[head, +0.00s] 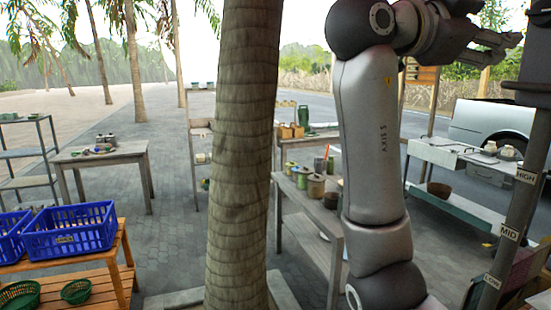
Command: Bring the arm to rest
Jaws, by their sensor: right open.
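My right arm rises through the right of the head view, with its forearm upright and its wrist bent over to the right at the top. My right gripper (497,48) is at the top right, its fingers pointing right and spread apart. It is open and nothing shows between the fingers. It is held high, well above the tables. My left gripper is not in view. The clay mortar cannot be made out for sure; a brown bowl (439,190) sits on the lower shelf of the white cart at the right.
A thick palm trunk (240,150) stands close ahead. A post (519,200) with height labels stands at the right near my arm. Blue crates (70,232) sit on a wooden rack at the left. A table with pots (316,186) is behind my arm. Paving (165,240) left of the trunk is clear.

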